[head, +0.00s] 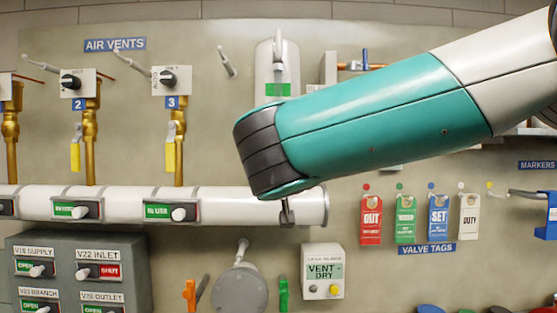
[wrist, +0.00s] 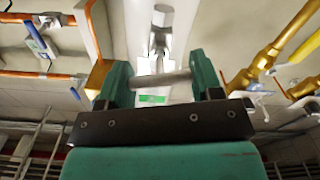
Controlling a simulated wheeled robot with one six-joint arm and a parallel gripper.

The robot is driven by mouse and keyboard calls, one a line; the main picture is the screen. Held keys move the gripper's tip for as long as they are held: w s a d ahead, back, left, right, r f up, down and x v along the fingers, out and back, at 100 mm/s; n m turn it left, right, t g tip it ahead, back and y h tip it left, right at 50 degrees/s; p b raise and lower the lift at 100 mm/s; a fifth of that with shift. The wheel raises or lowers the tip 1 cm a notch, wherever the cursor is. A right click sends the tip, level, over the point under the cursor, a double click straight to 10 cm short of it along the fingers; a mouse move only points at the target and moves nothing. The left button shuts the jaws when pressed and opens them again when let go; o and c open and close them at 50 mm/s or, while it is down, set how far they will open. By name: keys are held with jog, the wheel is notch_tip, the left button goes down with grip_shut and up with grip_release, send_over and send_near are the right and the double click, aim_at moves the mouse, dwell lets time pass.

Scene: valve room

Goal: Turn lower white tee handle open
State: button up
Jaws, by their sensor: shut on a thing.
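In the wrist view my gripper (wrist: 161,78) has its two green fingers at either end of a pale grey-white round bar, the tee handle's crossbar (wrist: 160,81). The jaws are shut on it, and the bar lies level across the picture. Behind it are a white body with a green label (wrist: 152,98) and a grey, round-ended lever (wrist: 162,18). In the head view my teal arm and dark wrist cover the fingers and the held handle. A white upright cylinder (head: 266,62) with a green label and a grey lever shows above the arm.
A white horizontal pipe (head: 110,204) with green-labelled knobs runs just below my wrist. Brass vent valves (head: 90,125) stand left. A grey valve box (head: 75,240) is lower left, and coloured valve tags (head: 438,217) hang right. Brass pipes (wrist: 265,60) show right in the wrist view.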

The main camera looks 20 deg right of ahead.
jog(key=n, duration=0.3)
jog(key=shift+n, duration=0.4)
jog(key=n+p, duration=0.1)
jog(key=n, duration=0.2)
jog(key=shift+r+n, duration=0.1)
jog(key=shift+n, duration=0.2)
jog(key=n+p, duration=0.2)
jog(key=n, duration=0.2)
jog(key=shift+n+p, duration=0.8)
jog(key=shift+n, duration=0.8)
jog(key=o, duration=0.9)
jog(key=shift+s+a+f, duration=0.1)
jog(key=shift+a+f, duration=0.05)
jog(key=shift+f, duration=0.05)
